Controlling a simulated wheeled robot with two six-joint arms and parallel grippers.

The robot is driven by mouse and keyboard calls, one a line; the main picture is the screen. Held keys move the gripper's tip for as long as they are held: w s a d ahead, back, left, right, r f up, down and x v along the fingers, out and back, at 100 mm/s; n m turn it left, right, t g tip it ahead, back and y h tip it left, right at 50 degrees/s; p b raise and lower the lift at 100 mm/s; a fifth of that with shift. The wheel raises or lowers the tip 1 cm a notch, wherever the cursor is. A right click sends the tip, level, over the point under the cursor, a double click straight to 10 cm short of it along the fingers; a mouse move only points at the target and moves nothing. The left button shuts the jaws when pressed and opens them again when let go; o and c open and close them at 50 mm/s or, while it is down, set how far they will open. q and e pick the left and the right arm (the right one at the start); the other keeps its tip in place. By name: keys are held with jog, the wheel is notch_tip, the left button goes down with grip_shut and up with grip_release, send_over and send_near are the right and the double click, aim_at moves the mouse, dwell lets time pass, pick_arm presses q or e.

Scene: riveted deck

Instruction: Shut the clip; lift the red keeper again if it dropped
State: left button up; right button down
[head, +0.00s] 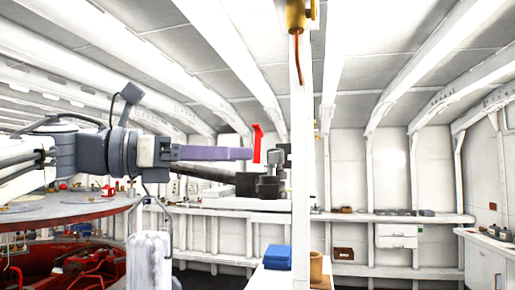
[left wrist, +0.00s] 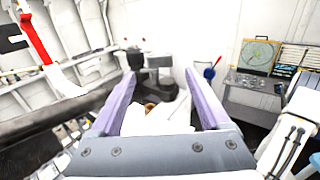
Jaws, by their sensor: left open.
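The red keeper (head: 257,143) stands raised and nearly upright in the head view, just past my left fingertips. In the left wrist view the red keeper (left wrist: 37,40) is at the upper left, outside my fingers. My left gripper (head: 250,154) has purple fingers; in the left wrist view it is spread open (left wrist: 160,74) with nothing gripped. A dark clip-like fitting (head: 268,186) sits below and right of the fingertips. It also shows beyond the fingers in the left wrist view (left wrist: 152,60). Whether it is shut I cannot tell. My right gripper is not in view.
A white post (head: 301,150) with a brass fitting (head: 296,15) stands just right of the keeper. A round red-edged table (head: 60,208) is at the lower left. A blue box (head: 278,257) lies low at centre. Open room lies beyond the post.

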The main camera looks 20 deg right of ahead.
aim_at(273, 156)
pick_arm(q)
jog(key=d+p, duration=0.1)
jog(key=d, duration=0.3)
jog(key=shift+d+r, duration=0.15)
jog(key=shift+d, duration=0.1)
jog(key=shift+d+p, duration=0.35)
jog(key=shift+d, duration=0.2)
grip_shut()
